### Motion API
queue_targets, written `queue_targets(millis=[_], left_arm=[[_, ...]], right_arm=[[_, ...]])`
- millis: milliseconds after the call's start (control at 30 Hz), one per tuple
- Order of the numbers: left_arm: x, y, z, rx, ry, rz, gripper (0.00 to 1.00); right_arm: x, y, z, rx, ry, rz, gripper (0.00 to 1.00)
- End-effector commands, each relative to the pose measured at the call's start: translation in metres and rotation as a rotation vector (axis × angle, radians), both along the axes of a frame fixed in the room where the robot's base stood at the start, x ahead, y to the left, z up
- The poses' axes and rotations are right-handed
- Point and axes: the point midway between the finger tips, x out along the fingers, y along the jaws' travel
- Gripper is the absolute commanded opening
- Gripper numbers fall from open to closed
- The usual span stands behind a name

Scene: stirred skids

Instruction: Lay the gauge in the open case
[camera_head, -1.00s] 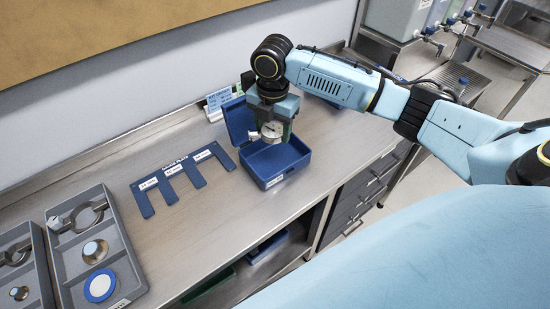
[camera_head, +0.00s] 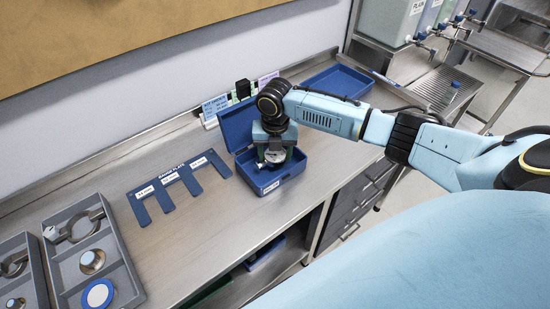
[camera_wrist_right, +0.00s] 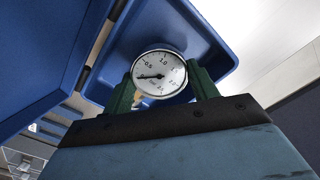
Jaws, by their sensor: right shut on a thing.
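The gauge (camera_wrist_right: 159,75) has a round white dial with a dark rim; in the right wrist view its face is turned to the camera. It shows small in the head view (camera_head: 275,156). My right gripper (camera_head: 274,152) points down and is shut on the gauge, with a green finger on either side of it in the wrist view (camera_wrist_right: 162,92). The open blue case (camera_head: 284,178) stands on the bench, its lid raised at the back. The gauge is within the outline of the case's lower half; whether it touches the floor cannot be told. My left gripper is not in view.
A blue gauge plate (camera_head: 183,185) with slots lies left of the case. Two grey trays with rings and discs, one of them nearer (camera_head: 121,255), are at the far left. An empty blue tray (camera_head: 338,82) and small label cards (camera_head: 213,106) are behind.

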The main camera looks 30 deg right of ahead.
Motion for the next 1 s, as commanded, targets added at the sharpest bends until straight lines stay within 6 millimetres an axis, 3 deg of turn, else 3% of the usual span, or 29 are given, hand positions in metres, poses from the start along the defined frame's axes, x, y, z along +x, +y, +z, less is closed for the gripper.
queue_targets(millis=[167,500,533,700,1000], left_arm=[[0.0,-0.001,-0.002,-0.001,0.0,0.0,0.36],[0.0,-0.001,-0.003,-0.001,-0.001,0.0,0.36],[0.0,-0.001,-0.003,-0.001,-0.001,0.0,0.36],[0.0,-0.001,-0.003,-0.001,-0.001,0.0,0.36],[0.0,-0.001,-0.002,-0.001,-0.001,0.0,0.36]], right_arm=[[0.0,0.0,-0.023,-0.001,0.001,-0.002,0.29],[0.0,0.0,-0.027,-0.001,-0.001,-0.001,0.29],[0.0,0.0,-0.027,-0.001,0.001,-0.001,0.6],[0.0,0.0,-0.026,-0.001,0.001,-0.001,0.8],[0.0,0.0,-0.024,-0.001,-0.001,-0.001,0.8]])
